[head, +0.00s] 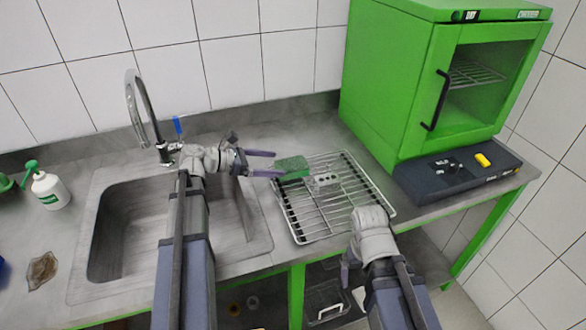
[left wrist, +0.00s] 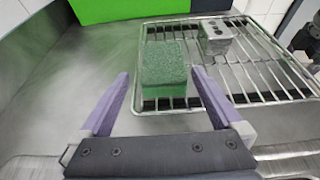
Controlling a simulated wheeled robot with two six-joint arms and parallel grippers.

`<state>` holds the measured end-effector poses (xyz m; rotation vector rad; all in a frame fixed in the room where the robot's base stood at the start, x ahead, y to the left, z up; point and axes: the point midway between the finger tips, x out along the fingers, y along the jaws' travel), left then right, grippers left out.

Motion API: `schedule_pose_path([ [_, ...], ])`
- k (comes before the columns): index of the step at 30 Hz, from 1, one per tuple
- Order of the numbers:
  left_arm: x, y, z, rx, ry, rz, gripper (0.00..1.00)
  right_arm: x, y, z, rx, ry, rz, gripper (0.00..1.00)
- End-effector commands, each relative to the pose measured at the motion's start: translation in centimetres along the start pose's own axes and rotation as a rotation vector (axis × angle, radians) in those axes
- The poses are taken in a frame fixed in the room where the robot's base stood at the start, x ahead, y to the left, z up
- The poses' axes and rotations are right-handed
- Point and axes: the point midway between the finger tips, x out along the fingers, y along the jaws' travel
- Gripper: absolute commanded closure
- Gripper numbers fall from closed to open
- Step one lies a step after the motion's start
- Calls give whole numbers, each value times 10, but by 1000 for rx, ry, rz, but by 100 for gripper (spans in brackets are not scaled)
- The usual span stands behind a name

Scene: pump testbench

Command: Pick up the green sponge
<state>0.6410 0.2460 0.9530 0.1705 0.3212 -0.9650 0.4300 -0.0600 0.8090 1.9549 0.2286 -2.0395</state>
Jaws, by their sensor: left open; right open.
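The green sponge (head: 292,167) lies on the left part of the metal wire rack, near its back left corner. In the left wrist view the sponge (left wrist: 165,70) is straight ahead, just beyond the open fingertips. My left gripper (head: 262,163) is open and empty, left of the sponge, with its purple fingers pointing at it. In the left wrist view its two fingers (left wrist: 165,85) are spread wide on either side. My right gripper (head: 347,272) is low in front of the counter, below the rack, far from the sponge.
The wire rack (head: 335,212) also holds a small metal block (head: 325,179) right of the sponge. A green oven (head: 440,75) stands behind right, with a dark control box (head: 455,170) before it. A sink (head: 130,245) with a faucet (head: 140,115) is left. A white bottle (head: 50,190) stands far left.

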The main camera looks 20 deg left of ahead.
Motion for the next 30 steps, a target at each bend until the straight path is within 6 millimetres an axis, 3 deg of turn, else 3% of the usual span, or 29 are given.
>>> schedule_pose_path([
  [3, 14, -1, -2, 1, 0, -3, 0, 7, -1, 0, 0, 0, 0, 0],
  [11, 23, -2, -2, 1, 0, -2, 0, 10, -1, -1, 0, 0, 0, 0],
  [21, 67, -5, -3, 1, 0, -3, 0, 26, -2, -2, 0, 0, 0, 0],
  [28, 68, -5, -2, 0, 0, -1, 0, 24, -2, -1, 0, 0, 0, 0],
  [30, 68, -5, -2, 0, 0, -1, 8, 24, -2, -1, 0, 0, 0, 0],
])
